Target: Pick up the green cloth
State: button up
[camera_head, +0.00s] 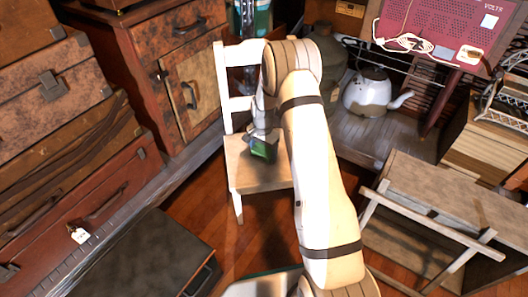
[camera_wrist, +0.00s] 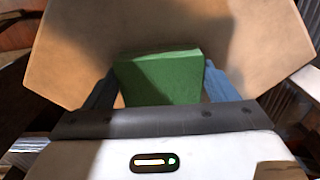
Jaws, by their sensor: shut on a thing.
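The green cloth (camera_wrist: 160,78) looks like a folded green block in the wrist view. It sits between the two blue-grey fingers of my gripper (camera_wrist: 158,88), which is shut on it. In the head view the green cloth (camera_head: 264,149) shows small at my gripper (camera_head: 262,140), over the seat of a white chair (camera_head: 245,176). The chair's light brown seat (camera_wrist: 235,45) fills the background of the wrist view. I cannot tell whether the cloth touches the seat. My arm hides the right part of the chair.
A wooden cabinet (camera_head: 185,80) and stacked suitcases (camera_head: 60,150) stand at the left. A white kettle (camera_head: 368,93) is on a low platform behind the arm. A wooden trestle piece (camera_head: 430,210) is at the right. Some floor (camera_head: 205,215) is clear in front of the chair.

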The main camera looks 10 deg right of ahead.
aim_at(263, 150)
notch_tip(263, 150, up, 10)
jog(key=p, duration=0.4)
